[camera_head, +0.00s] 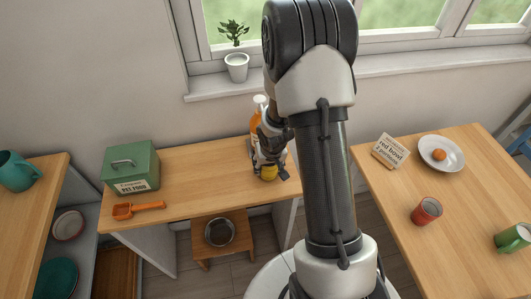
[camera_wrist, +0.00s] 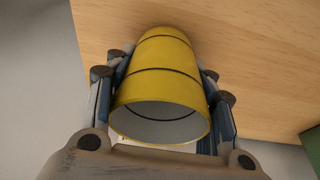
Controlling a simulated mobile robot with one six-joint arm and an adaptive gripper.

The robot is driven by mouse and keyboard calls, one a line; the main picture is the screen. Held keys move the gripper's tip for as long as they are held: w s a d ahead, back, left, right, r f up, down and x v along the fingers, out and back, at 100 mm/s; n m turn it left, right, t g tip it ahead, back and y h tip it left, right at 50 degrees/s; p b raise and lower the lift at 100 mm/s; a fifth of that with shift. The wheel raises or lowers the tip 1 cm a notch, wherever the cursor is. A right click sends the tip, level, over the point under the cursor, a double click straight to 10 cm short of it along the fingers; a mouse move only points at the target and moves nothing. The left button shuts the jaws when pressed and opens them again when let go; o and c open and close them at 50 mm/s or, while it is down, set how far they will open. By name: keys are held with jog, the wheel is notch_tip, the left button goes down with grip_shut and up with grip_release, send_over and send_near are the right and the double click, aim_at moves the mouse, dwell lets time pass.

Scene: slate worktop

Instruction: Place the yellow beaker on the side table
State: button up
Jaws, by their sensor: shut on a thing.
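The yellow beaker (camera_wrist: 160,85) has dark rings and a pale inside, and its open mouth faces the wrist camera. My gripper (camera_wrist: 165,68) is shut on it, with a finger on each side. In the head view my gripper (camera_head: 270,163) is over the right part of the middle wooden table (camera_head: 205,180), and a little of the yellow beaker (camera_head: 268,173) shows below it. I cannot tell whether the beaker touches the wood. No label shows which table is the side table.
An orange bottle with a white top (camera_head: 259,108) stands close behind my gripper. A green pet food box (camera_head: 131,166) and an orange scoop (camera_head: 137,210) are at the left, with clear wood between. A stool with a dark bowl (camera_head: 219,232) is in front.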

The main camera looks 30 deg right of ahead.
jog(key=w+p, duration=0.1)
jog(key=p, duration=0.1)
jog(key=w+d+p, duration=0.1)
jog(key=w+p, duration=0.1)
jog(key=shift+w+r, duration=0.15)
jog(key=shift+w, duration=0.05)
jog(key=shift+f+b, duration=0.4)
jog(key=shift+f, duration=0.15)
jog(key=shift+f, duration=0.15)
jog(key=o, duration=1.1)
